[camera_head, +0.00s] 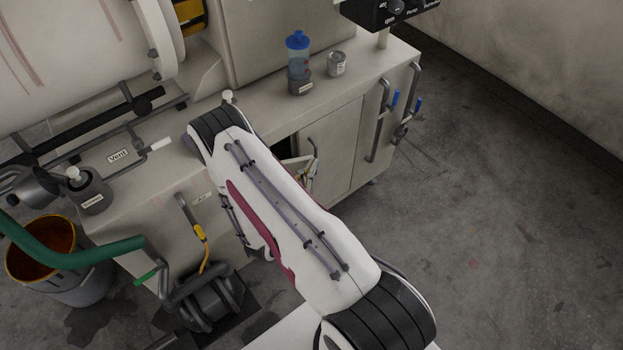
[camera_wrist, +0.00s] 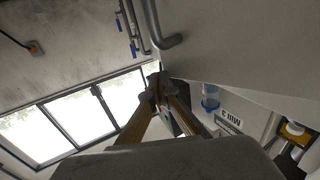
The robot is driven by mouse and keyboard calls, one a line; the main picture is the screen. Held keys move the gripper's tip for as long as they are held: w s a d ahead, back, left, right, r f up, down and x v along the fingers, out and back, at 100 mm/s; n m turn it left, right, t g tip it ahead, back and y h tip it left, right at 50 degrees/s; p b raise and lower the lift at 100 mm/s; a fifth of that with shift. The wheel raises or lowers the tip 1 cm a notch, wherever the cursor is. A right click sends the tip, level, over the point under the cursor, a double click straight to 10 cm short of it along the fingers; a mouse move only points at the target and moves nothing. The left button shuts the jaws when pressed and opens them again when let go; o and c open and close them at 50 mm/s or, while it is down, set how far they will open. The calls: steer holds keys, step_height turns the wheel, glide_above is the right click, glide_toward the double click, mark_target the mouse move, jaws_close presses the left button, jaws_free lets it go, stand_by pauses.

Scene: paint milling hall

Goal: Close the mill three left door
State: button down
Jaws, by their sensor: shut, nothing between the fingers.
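Mill three's cabinet stands at the upper middle of the head view. A dark opening (camera_head: 284,148) shows in its front, left of a flat door panel (camera_head: 335,145) with a bar handle (camera_head: 314,152). A pale edge (camera_head: 296,161) by the opening may be the left door standing ajar; my arm covers most of it. My gripper's jaws cannot be made out in the head view. In the wrist view my gripper (camera_wrist: 156,82) has its tan fingers together, with nothing held. A grey bar handle (camera_wrist: 153,27) is just beyond the tips, beside a large plain panel (camera_wrist: 240,45); contact cannot be told.
A blue-capped bottle (camera_head: 298,62) and a grey tin (camera_head: 336,64) stand on the cabinet top. Pipes with blue valve levers (camera_head: 394,101) stick out at its right end. A bucket (camera_head: 75,275) and green hose (camera_head: 70,258) are at left. Floor at right is clear.

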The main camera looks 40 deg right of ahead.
steer(key=w+d, duration=0.2)
steer(key=w, duration=0.5)
steer(key=shift+w+d, duration=0.2)
steer(key=shift+d, duration=0.2)
steer(key=shift+s, duration=0.15)
steer(key=s, duration=1.3)
steer(key=shift+s, duration=0.35)
stand_by(0.4)
